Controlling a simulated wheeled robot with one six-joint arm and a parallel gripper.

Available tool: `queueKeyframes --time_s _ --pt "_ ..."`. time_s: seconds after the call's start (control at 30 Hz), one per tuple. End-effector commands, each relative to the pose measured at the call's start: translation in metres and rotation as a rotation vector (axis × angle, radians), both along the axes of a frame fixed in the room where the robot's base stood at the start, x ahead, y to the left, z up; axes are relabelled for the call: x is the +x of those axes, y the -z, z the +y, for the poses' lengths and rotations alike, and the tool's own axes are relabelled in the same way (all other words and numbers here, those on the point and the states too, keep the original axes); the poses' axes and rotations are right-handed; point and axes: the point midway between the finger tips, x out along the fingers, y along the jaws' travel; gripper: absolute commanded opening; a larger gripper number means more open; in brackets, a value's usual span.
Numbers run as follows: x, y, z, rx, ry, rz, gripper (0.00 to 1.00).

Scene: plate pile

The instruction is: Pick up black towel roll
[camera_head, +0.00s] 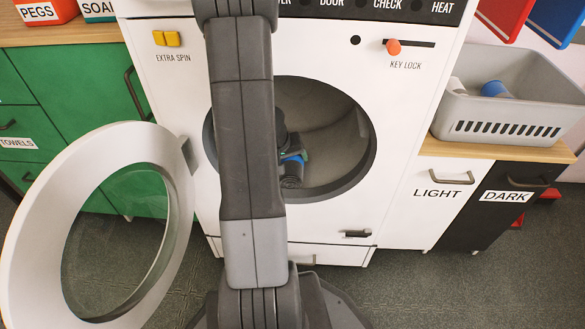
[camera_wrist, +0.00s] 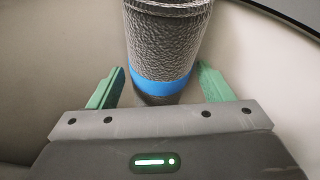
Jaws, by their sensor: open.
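The black towel roll (camera_wrist: 172,45) is a dark, textured cylinder with a blue band. In the wrist view it lies between the two green fingers of my gripper (camera_wrist: 158,88), which stand apart on either side of it. A small gap shows beside each finger, and the finger tips do not appear to press on the roll. In the head view my gripper (camera_head: 291,158) is inside the washing machine drum (camera_head: 335,140).
The round washer door (camera_head: 30,240) stands open at the left. The opening's dark rim (camera_head: 370,150) surrounds my arm. A grey basket (camera_head: 510,110) with white and blue items stands on the counter at right, above LIGHT and DARK bins. Green drawers (camera_head: 60,90) are at left.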

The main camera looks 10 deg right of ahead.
Motion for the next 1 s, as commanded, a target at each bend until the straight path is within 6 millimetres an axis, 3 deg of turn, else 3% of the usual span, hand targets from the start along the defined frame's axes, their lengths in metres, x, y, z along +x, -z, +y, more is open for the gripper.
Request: queueKeyframes --time_s 0.1,0.37,0.57,1.0 --pt "0.003 0.013 -0.004 0.001 0.0 0.0 0.73" --pt "0.004 0.013 -0.005 0.001 0.0 -0.001 0.73" --pt "0.004 0.013 -0.005 0.001 -0.001 -0.001 0.37" --pt "0.005 0.003 -0.004 0.0 -0.001 -0.002 0.36"
